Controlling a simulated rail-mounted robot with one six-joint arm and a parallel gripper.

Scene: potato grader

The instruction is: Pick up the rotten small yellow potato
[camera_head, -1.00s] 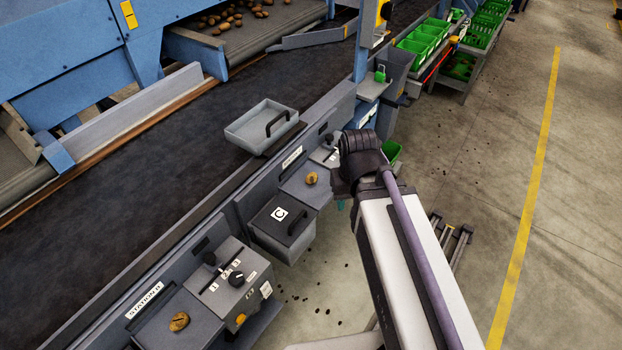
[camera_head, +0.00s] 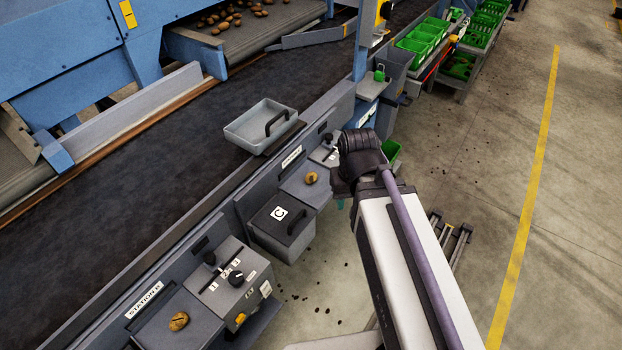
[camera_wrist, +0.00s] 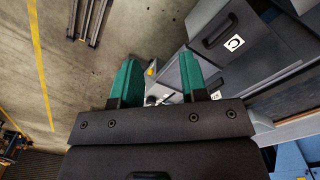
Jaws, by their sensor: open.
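One brownish-yellow potato (camera_head: 179,321) lies on the grey ledge of Station B at the lower left in the head view. Another small yellowish potato (camera_head: 311,178) lies on the ledge of the farther station, just left of my wrist. I cannot tell from the picture which one is rotten. My gripper (camera_wrist: 158,66) shows two green fingers, spread apart and empty, in the wrist view. Bare floor and part of the station lie beyond them, with no potato clearly visible between them. In the head view the fingers are mostly hidden behind my arm.
A grey handled tray (camera_head: 262,124) rests at the dark conveyor's (camera_head: 130,195) near edge. A drawer-like box with a round symbol (camera_head: 283,226) sits between the stations. Lever control boxes (camera_head: 228,278) stand up beside the ledges. Green crates (camera_head: 425,38) are at the back. Open floor lies right.

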